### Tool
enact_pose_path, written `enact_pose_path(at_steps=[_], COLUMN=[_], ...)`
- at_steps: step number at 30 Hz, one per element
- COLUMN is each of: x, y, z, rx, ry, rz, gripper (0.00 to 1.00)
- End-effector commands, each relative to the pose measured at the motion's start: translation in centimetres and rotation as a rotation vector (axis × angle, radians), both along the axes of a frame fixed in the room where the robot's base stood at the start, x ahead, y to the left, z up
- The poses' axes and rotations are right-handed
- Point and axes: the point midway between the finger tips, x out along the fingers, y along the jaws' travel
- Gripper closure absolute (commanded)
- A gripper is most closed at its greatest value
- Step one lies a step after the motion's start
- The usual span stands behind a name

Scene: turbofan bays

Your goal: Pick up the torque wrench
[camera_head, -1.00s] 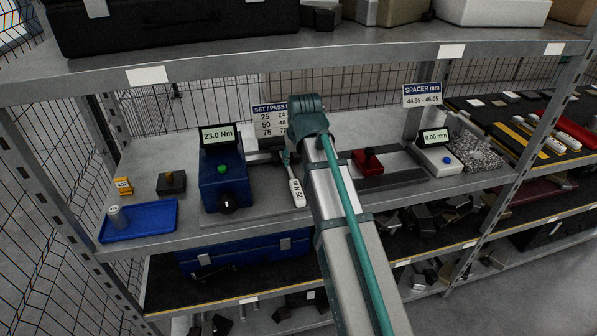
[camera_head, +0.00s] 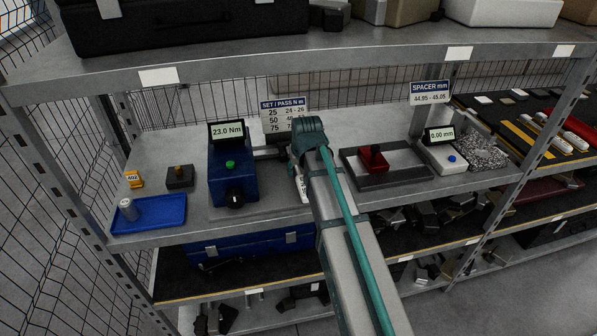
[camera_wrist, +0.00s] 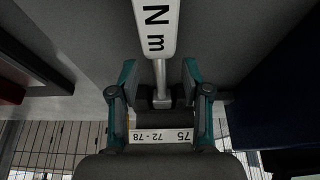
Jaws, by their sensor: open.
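The torque wrench (camera_wrist: 155,28) has a white handle marked "N m" and a thin grey shaft. In the wrist view the handle is at the top centre, and the shaft runs down between the two teal fingers of my gripper (camera_wrist: 159,72). The fingers are open, with a gap on each side of the shaft. In the head view a strip of the white wrench handle (camera_head: 300,188) shows just left of my arm, beside the blue tester. My arm hides the rest of the wrench and the gripper's fingers there.
The blue tester (camera_head: 231,180) reads 23.0 Nm. A SET/PASS sign (camera_head: 284,104) stands behind. A blue tray (camera_head: 150,216) lies at left. A grey tray (camera_head: 400,158) with a red-handled part (camera_head: 373,158) and a white gauge (camera_head: 441,157) are at right. An upper shelf (camera_head: 230,68) overhangs.

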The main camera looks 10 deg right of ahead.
Motion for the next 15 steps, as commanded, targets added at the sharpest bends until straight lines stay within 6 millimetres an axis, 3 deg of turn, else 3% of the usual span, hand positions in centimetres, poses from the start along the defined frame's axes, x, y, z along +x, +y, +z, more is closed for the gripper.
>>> enact_pose_path(at_steps=[6,15], x=[0.7,0.8], y=[0.0,0.0], z=[-1.7,-2.0], rx=[0.0,0.0], ry=[0.001,-0.001], rz=[0.0,0.0], gripper=[0.52,0.52])
